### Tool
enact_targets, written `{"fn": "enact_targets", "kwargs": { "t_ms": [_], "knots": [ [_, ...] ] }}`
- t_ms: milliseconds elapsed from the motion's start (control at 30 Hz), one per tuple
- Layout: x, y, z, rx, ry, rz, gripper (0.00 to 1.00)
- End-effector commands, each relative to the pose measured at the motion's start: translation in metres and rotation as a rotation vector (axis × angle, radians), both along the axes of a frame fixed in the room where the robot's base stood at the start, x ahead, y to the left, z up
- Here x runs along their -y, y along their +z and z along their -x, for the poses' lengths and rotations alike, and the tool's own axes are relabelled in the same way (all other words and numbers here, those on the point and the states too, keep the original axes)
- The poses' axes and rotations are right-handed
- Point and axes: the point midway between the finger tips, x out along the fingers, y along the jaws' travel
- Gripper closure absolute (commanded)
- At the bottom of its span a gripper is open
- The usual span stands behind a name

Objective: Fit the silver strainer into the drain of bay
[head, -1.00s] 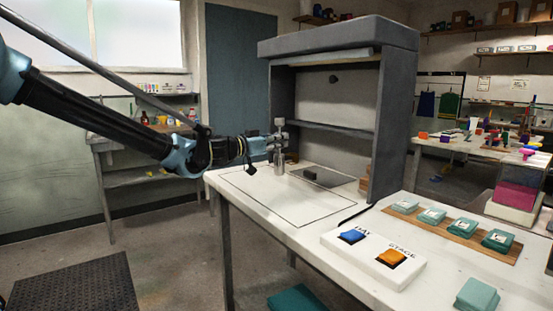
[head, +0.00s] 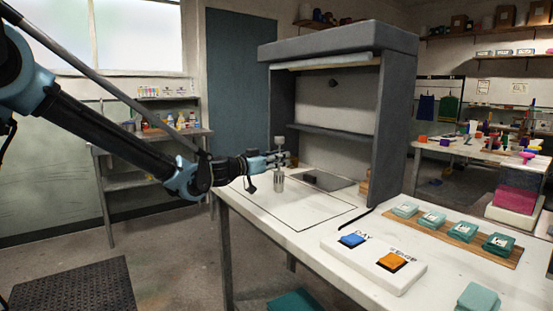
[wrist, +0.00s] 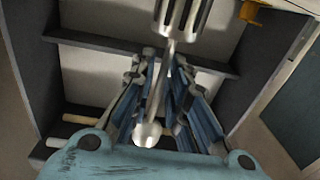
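My gripper (head: 283,158) is shut on the stem of the silver strainer (head: 280,184). The strainer hangs upright, its wide end down and a round knob above the fingers. In the wrist view my gripper (wrist: 163,85) closes on the stem between the slotted end of the strainer (wrist: 180,14) and its knob. The grey hooded bay (head: 393,120) stands behind and right of the strainer. A grey panel (head: 335,182) with a dark block (head: 310,178) lies at the bay's base, right of the strainer. I cannot make out the drain opening.
The white bench (head: 300,250) has a thin outlined rectangle below the strainer. A box with a blue button (head: 352,239) and an orange button (head: 391,261) sits nearer. Several teal packets lie on a wooden board (head: 462,238) at right. A shelf (head: 340,133) crosses the bay.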

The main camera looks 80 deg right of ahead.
Motion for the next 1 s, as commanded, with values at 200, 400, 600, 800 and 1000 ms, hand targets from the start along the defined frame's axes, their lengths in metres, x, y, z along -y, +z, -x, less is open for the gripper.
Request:
{"fn": "enact_targets", "kwargs": {
  "t_ms": [200, 400, 600, 800, 1000],
  "knots": [
    [0.0, 0.0, 0.0, 0.0, 0.0, 0.0, 0.75],
    [0.0, 0.004, 0.0, 0.0, 0.0, 0.0, 0.75],
    [-0.019, 0.003, -0.015, 0.0, 0.001, 0.0, 0.75],
    [-0.047, 0.003, -0.037, 0.0, 0.001, 0.0, 0.75],
    [-0.072, 0.003, -0.057, 0.0, 0.002, 0.0, 0.75]
  ]
}}
